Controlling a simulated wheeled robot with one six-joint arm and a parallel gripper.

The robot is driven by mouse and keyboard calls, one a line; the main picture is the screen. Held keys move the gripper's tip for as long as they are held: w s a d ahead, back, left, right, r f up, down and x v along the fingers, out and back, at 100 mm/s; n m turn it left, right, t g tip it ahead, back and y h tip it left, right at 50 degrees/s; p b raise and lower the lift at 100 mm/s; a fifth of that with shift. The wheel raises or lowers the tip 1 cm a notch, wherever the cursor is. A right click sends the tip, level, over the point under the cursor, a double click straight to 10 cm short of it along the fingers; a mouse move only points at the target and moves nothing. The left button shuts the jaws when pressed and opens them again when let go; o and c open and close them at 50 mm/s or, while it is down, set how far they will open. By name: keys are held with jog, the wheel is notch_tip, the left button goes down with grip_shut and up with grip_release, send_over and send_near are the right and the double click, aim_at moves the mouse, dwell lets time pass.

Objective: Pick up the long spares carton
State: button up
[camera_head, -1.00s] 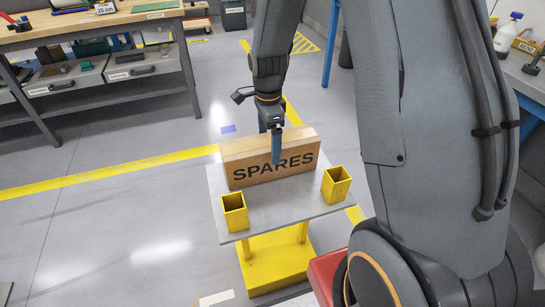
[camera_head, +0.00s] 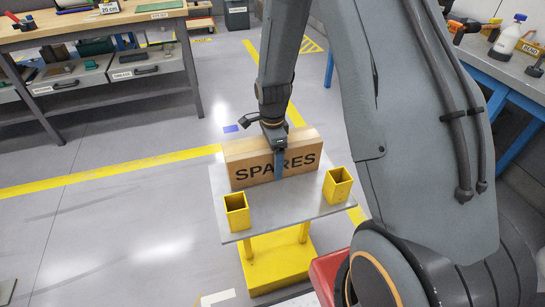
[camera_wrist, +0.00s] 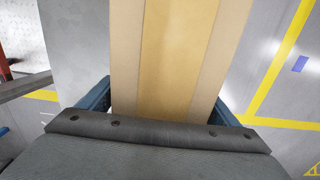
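The long spares carton (camera_head: 245,170) is a tan box with "SPARES" in dark letters on its front face. It stands upright on its long edge on a grey-topped stand. My gripper (camera_head: 279,163) is over the carton's top, with one blue finger in front of the face, covering part of the lettering. The wrist view shows the carton's top (camera_wrist: 178,55), with a darker central band, between the two blue fingers (camera_wrist: 165,102). The fingers straddle it, with slim gaps beside the carton, so the gripper looks open. The rear finger is hidden in the head view.
Two yellow square posts (camera_head: 237,212) (camera_head: 337,185) rise at the front corners of the stand's grey top (camera_head: 285,204). A workbench with drawers (camera_head: 95,80) is at the upper left. A blue-framed bench (camera_head: 515,77) with a bottle is at the right. Floor left of the stand is clear.

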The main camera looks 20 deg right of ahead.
jog(key=c, duration=1.4)
